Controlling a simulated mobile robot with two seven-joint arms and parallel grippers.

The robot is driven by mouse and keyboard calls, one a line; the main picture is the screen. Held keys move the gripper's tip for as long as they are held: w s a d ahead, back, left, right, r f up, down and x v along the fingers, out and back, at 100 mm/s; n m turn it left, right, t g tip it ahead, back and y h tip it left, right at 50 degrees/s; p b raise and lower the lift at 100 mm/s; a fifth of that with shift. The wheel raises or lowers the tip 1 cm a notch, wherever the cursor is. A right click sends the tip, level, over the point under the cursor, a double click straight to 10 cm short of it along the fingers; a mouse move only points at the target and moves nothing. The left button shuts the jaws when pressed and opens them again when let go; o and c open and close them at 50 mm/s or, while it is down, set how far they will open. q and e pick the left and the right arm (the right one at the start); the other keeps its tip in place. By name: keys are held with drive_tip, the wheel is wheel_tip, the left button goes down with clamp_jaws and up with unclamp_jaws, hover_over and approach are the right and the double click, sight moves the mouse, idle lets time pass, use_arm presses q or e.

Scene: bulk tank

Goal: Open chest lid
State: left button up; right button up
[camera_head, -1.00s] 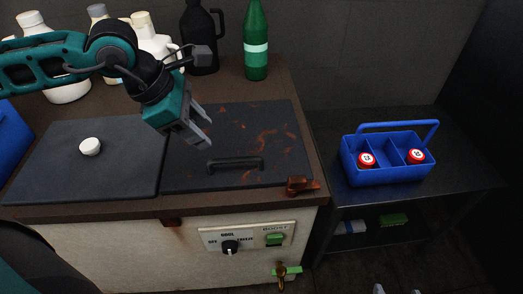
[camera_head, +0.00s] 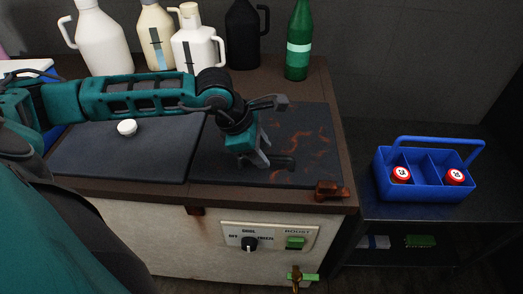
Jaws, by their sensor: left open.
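The chest has two dark lids on its top. My right gripper is not in view.
Jugs and a green bottle (camera_head: 299,45) stand along the back of the chest. A rusty latch (camera_head: 331,190) sits at the front right corner. A control panel (camera_head: 268,240) is on the front. A blue caddy (camera_head: 425,190) with red-capped items stands on the right-hand table.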

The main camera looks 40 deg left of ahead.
use_arm(q)
drive_tip(key=shift+f, duration=0.15)
drive_tip(key=shift+c, duration=0.2)
clamp_jaws()
idle(0.4)
